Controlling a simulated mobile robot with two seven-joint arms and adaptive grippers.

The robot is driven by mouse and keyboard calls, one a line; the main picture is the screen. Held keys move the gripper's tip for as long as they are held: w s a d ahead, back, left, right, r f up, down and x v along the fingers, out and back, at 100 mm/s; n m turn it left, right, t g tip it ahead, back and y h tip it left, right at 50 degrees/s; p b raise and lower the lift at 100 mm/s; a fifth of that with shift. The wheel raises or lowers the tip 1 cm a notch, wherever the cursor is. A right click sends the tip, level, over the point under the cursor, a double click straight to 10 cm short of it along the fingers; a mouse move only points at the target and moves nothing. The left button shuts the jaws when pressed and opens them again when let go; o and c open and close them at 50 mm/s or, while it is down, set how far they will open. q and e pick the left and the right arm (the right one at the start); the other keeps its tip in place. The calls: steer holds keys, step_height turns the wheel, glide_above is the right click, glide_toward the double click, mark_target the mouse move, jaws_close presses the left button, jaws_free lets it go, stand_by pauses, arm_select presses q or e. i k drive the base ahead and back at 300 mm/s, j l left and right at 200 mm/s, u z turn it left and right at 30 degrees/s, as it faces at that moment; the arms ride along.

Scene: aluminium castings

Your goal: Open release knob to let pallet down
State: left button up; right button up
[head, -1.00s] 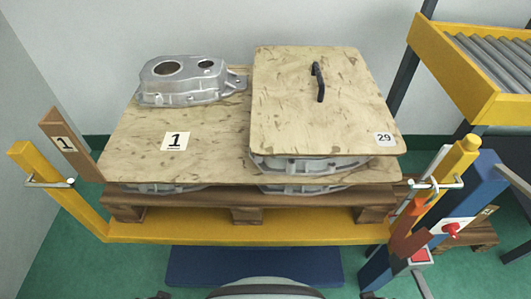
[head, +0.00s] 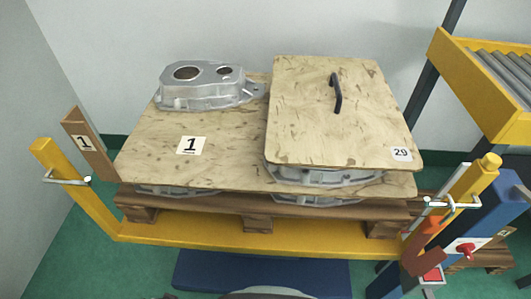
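A red knob (head: 465,250) sits on a pale plate on the blue post (head: 490,212) at the right. I cannot tell whether it is open or closed. The brown wooden pallet (head: 330,208) rests in the yellow frame (head: 260,232). It carries plywood boards (head: 150,160) with grey castings (head: 200,85) above and below them. Neither of my grippers is in view.
A second red control (head: 432,274) sits lower on the blue structure. Silver latch bars (head: 70,180) cross the yellow uprights. A yellow roller conveyor (head: 490,80) stands at the back right. Green floor (head: 100,260) is clear at the left.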

mark_target(466, 248)
steer(key=k+l, duration=0.5)
steer(key=j+z, duration=0.5)
steer(key=j, duration=0.55)
steer(key=k+l+u, duration=0.25)
steer(key=l, duration=0.35)
steer(key=k+l+u, duration=0.25)
steer(key=k+l, duration=0.25)
